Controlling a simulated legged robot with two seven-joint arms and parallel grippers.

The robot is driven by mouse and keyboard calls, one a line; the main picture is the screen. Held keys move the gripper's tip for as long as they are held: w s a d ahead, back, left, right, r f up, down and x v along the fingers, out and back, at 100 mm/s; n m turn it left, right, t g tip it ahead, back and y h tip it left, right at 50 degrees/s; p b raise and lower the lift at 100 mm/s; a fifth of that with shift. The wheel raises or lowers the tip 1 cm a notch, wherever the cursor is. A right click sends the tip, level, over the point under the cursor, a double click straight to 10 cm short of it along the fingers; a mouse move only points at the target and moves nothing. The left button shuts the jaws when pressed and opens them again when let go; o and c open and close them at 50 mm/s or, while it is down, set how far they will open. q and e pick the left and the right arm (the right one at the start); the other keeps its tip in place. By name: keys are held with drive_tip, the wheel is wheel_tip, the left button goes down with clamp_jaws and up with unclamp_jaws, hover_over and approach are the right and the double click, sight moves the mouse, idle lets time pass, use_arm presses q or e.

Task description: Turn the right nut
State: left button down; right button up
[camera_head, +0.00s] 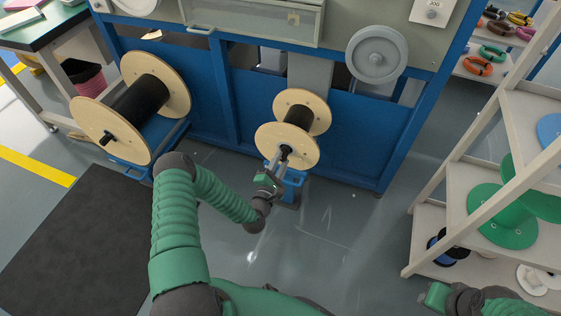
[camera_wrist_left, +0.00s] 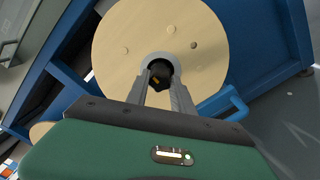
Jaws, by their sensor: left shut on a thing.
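The right spool (camera_head: 275,143) has tan wooden flanges and a black wound core, and it stands on a blue stand against the machine. Its dark nut (camera_wrist_left: 159,76) sits at the middle of the near flange (camera_wrist_left: 120,40) in the left wrist view. My left gripper (camera_head: 284,155) reaches up to this hub, and its fingers (camera_wrist_left: 160,82) are shut on the nut, one on each side. The fingers hide part of the nut. The left spool (camera_head: 140,103) has a dark shaft end (camera_head: 105,139). My right gripper (camera_head: 436,297) is at the lower right, far from the spools, its fingers unclear.
The blue machine frame (camera_head: 345,149) stands right behind the spools. A shelf rack (camera_head: 452,170) with green reels (camera_head: 497,218) is at the right. A dark mat (camera_head: 75,245) lies on the floor at the left. The floor between the spool and the rack is clear.

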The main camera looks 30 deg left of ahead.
use_arm(q)
drive_tip(key=shift+d+f, duration=0.15)
drive_tip(key=shift+f, duration=0.1)
drive_tip(key=c, duration=1.2)
unclamp_jaws()
drive_tip(key=shift+o, duration=0.5)
drive_tip(key=shift+r, duration=0.1)
drive_tip(key=p+v, duration=0.4)
drive_tip(key=v, duration=1.2)
drive_tip(key=shift+s+p, duration=0.3)
drive_tip(key=shift+s, duration=0.15)
